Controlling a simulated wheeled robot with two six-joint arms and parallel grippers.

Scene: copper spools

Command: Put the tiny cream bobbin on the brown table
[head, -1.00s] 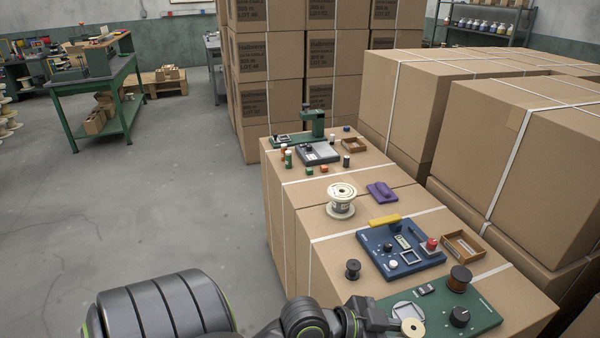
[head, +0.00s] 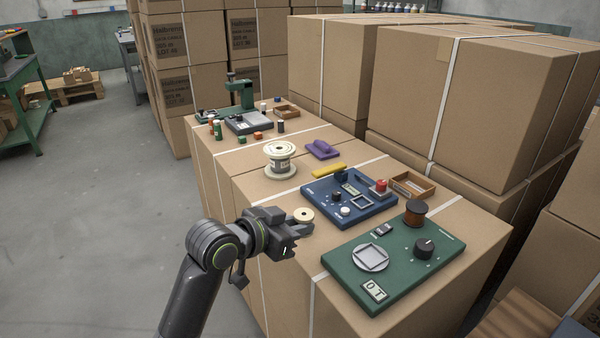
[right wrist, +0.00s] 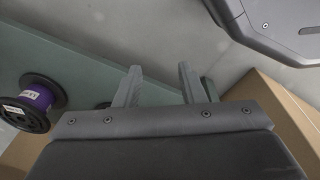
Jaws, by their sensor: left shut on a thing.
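My left gripper (head: 299,228) is shut on the tiny cream bobbin (head: 303,214), a small pale disc with a dark centre hole. It holds the bobbin near the left edge of the strapped cartons, left of the blue panel. A brown wooden surface (head: 518,322) shows at the bottom right of the head view; only a corner is in view, so I cannot tell if it is the brown table. My right gripper (right wrist: 158,85) shows in the right wrist view with its fingers apart and nothing between them.
The carton top (head: 285,200) holds a green panel (head: 350,282), a blue panel (head: 325,206), a large cream spool (head: 280,160) and a copper-brown spool (head: 415,213). Tall cartons (head: 500,110) stand behind. A purple spool (right wrist: 38,98) is left in the right wrist view. Open floor (head: 110,220) lies left.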

